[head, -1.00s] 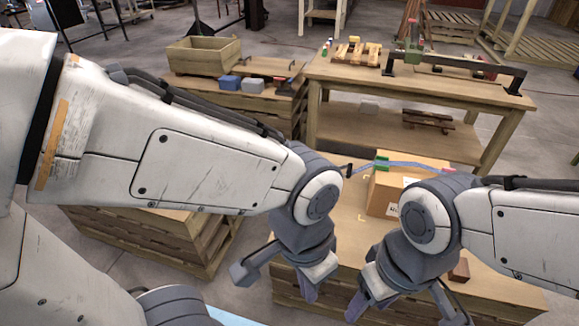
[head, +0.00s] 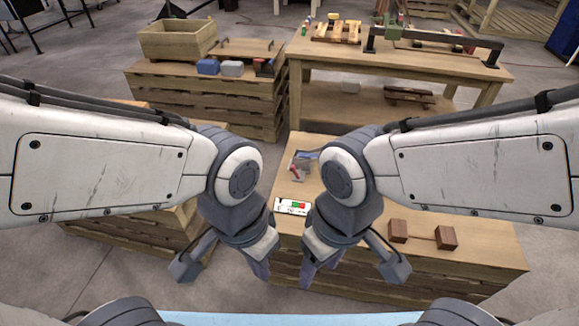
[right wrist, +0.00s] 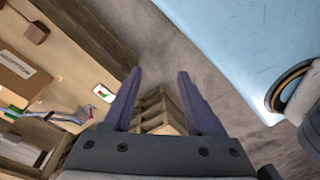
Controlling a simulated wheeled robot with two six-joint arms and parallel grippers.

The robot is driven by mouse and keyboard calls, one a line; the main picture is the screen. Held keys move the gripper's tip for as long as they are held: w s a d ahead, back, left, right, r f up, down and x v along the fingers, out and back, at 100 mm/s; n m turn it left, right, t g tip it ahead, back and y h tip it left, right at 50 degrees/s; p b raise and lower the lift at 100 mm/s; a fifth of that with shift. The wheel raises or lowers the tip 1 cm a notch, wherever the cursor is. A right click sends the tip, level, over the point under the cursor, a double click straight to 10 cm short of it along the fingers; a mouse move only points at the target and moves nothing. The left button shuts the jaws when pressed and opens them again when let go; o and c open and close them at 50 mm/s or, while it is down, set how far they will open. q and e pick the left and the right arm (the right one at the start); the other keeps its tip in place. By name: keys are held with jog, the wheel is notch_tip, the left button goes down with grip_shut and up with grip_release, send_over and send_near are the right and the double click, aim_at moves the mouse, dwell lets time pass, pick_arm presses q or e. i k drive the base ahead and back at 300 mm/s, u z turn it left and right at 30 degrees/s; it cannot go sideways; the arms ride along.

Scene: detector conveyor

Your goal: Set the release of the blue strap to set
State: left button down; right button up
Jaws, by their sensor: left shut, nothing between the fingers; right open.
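A small grey-blue fitting with a red lever (head: 295,171) lies on the near table, left of my right arm. The red lever (right wrist: 83,112) also shows in the right wrist view, at one end of the blue strap (right wrist: 45,116). A white card with green and red marks (head: 293,206) lies nearer to me; it also shows in the right wrist view (right wrist: 103,92). My left gripper (head: 259,271) is shut and empty, left of the table's near edge. My right gripper (head: 308,273) is open and empty, beside it; its spread fingers (right wrist: 158,74) show in the wrist view. I cannot tell the lever's setting.
A cardboard box (right wrist: 22,76) stands by the strap; my right arm hides it in the head view. Two brown blocks (head: 398,231) (head: 445,238) sit on the near table (head: 470,262). A crate bench (head: 250,88) and a wooden table (head: 400,70) stand behind.

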aim_at(292, 168)
jog(key=u, duration=0.15)
jog(key=i, duration=1.15)
jog(key=z, duration=0.15)
